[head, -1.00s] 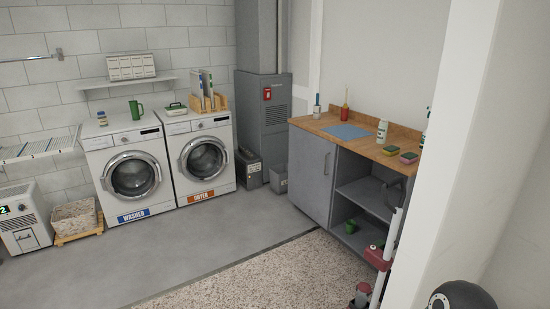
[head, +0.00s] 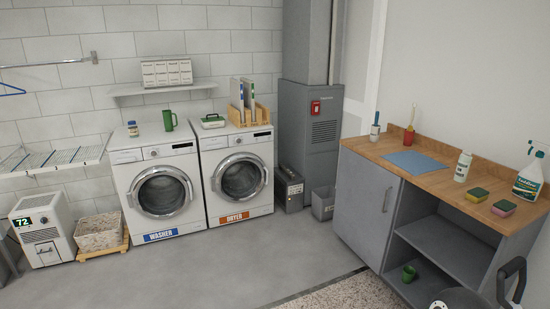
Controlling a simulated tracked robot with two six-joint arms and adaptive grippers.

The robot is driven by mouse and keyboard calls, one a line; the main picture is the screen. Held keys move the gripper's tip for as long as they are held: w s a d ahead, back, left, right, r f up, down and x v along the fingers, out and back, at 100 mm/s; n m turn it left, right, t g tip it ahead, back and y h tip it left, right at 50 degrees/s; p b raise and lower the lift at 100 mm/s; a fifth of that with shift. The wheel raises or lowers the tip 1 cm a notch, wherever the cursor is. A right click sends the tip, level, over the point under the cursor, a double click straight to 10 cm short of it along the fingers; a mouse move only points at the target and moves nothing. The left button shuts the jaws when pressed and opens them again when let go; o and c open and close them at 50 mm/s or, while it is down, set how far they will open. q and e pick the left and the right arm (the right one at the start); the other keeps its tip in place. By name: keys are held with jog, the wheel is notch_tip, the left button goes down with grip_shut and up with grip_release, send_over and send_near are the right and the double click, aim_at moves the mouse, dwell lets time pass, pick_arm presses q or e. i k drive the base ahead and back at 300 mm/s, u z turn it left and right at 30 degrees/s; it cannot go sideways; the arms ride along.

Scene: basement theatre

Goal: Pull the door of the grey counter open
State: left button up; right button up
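The grey counter (head: 442,239) stands at the right of the head view under a wooden top (head: 440,178). Its flat grey door (head: 361,208) covers the left part of the front and looks shut. A small dark handle seems to show near the door's right edge. The right part is open shelving, with a green cup (head: 408,273) on the lower shelf.
On the counter top are a blue cloth (head: 416,162), a white bottle (head: 463,167), sponges (head: 503,208) and a spray bottle (head: 530,177). Grey floor (head: 255,265) before the washer (head: 160,190) and dryer (head: 238,177) is clear.

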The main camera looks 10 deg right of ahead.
aim_at(367, 194)
jog(key=i, duration=1.4)
jog(key=z, duration=0.55)
jog(key=i, duration=1.6)
jog(key=z, duration=0.6)
jog(key=i, duration=0.35)
jog(key=z, duration=0.15)
